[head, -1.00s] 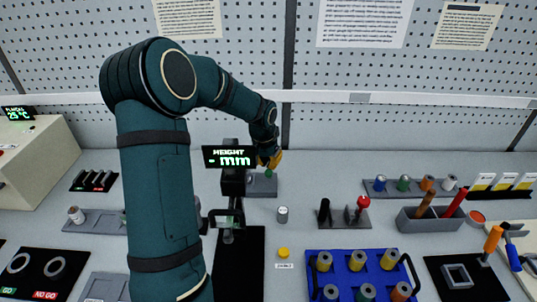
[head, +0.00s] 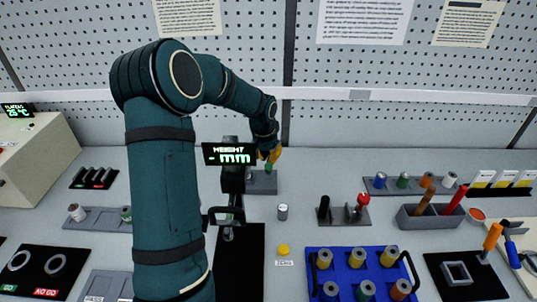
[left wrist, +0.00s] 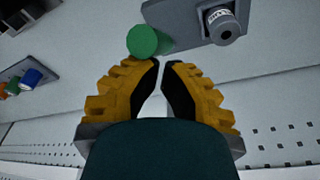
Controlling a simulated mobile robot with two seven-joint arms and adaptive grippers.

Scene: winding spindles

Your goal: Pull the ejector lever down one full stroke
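A green round knob (head: 268,168) stands at a small grey base (head: 263,184) behind the height gauge; I take it for the ejector lever's knob. In the left wrist view the green knob (left wrist: 143,40) is just beyond the fingertips, left of centre, beside the grey base (left wrist: 185,22). My left gripper (head: 273,156) has yellow fingers and is just above and behind the knob. In the left wrist view its fingertips (left wrist: 161,63) almost meet, with nothing between them. The lever's shaft is hidden. My right gripper is not in view.
The height gauge (head: 229,154) with its black display stands in front of the base. A small spindle (head: 282,212) stands to the right. A blue tray (head: 345,270) of spindles is at the front right. A stand with black and red-topped parts (head: 345,213) is behind it.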

